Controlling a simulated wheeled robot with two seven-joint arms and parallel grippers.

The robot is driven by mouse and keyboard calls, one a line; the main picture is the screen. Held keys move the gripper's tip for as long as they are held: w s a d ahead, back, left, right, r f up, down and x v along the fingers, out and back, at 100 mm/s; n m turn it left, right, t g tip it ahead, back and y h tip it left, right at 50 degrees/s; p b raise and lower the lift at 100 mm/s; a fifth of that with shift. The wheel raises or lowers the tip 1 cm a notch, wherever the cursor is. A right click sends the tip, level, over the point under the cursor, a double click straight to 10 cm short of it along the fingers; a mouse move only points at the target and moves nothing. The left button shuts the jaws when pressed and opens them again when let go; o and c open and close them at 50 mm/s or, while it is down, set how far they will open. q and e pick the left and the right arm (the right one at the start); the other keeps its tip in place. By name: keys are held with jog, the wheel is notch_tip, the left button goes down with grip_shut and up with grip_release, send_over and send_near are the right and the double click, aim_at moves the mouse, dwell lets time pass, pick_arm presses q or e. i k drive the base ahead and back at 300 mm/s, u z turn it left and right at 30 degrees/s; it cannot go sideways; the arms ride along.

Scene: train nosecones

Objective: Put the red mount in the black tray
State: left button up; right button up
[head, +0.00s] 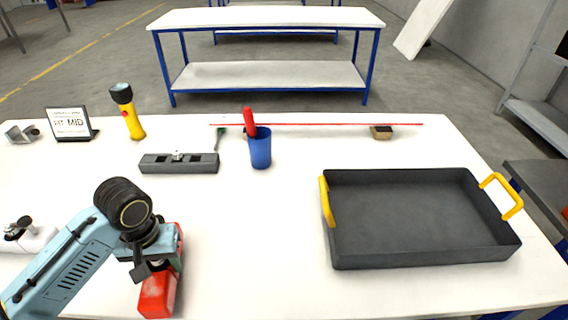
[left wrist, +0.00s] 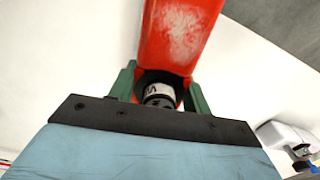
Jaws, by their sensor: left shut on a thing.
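The red mount (head: 158,292) is at the front left of the white table in the head view, partly covered by my left gripper. It also fills the top middle of the left wrist view (left wrist: 180,38), with a dark round opening and a pale cylindrical part at its near end. My left gripper (head: 172,258) is shut on the red mount; its green fingers (left wrist: 162,92) sit on both sides of it. I cannot tell whether the mount touches the table. The black tray (head: 345,255) with yellow handles stands empty at the right of the table. My right gripper is not in view.
A blue cup (head: 260,152) with a red-handled tool stands mid-table. Behind it lies a thin red rod (head: 320,125). A grey block (head: 180,163), a yellow flashlight (head: 132,118) and a small sign (head: 70,124) are at the left. The table between mount and tray is clear.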

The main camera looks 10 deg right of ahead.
aim_at(404, 211)
jog(key=u, duration=2.2)
jog(key=k, duration=2.45)
jog(key=z, duration=2.2)
jog(key=i, duration=1)
jog(key=u, duration=0.05)
